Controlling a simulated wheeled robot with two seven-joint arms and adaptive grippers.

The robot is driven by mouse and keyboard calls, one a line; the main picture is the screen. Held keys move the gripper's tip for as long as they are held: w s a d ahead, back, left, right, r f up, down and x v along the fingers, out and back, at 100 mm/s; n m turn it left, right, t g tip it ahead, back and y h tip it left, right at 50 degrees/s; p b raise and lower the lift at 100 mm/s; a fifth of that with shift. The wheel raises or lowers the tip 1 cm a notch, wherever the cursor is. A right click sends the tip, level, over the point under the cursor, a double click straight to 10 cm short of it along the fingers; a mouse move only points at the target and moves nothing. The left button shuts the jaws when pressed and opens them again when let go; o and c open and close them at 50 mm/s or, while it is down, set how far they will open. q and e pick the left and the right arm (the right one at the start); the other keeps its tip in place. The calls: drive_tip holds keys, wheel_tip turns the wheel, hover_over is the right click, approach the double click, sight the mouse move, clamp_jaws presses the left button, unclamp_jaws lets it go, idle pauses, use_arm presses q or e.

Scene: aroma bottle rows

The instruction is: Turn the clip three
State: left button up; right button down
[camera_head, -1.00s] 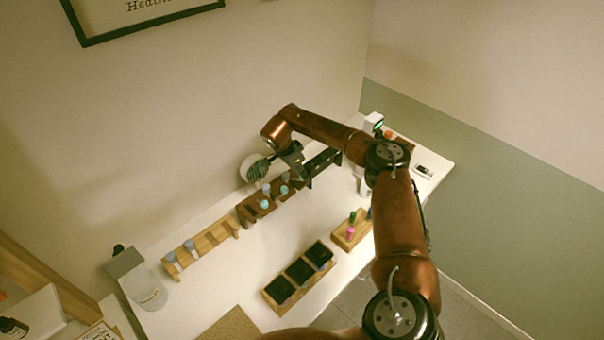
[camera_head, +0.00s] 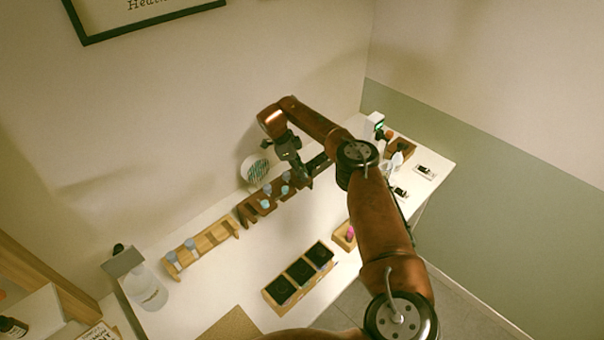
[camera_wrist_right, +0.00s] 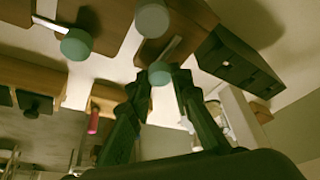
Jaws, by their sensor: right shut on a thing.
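A dark brown rack (camera_head: 246,212) stands along the back of the white table and carries several pieces with teal and grey-blue round ends. My right gripper (camera_head: 304,180) is over the right part of this rack, pointing down. In the right wrist view its two fingers (camera_wrist_right: 160,72) close around a teal-ended clip (camera_wrist_right: 159,77) with a thin silver stem. Another teal-ended clip (camera_wrist_right: 76,44) sits to the left, apart from the fingers. A grey round end (camera_wrist_right: 152,19) is above. I cannot tell which clip is the third. My left gripper is not in view.
A light wooden rack (camera_head: 213,237) with two blue-grey pieces is to the left. A tray with dark squares (camera_head: 326,270) lies in front. A round patterned disc (camera_head: 256,170) stands behind the rack. The middle of the table is bare.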

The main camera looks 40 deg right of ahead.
drive_tip(key=shift+r, duration=0.1)
idle(0.4)
drive_tip(key=c, duration=1.7)
unclamp_jaws()
drive_tip(key=shift+c, duration=0.2)
drive_tip(key=v, duration=1.1)
drive_tip(key=shift+r, duration=0.4)
drive_tip(key=shift+w, duration=0.15)
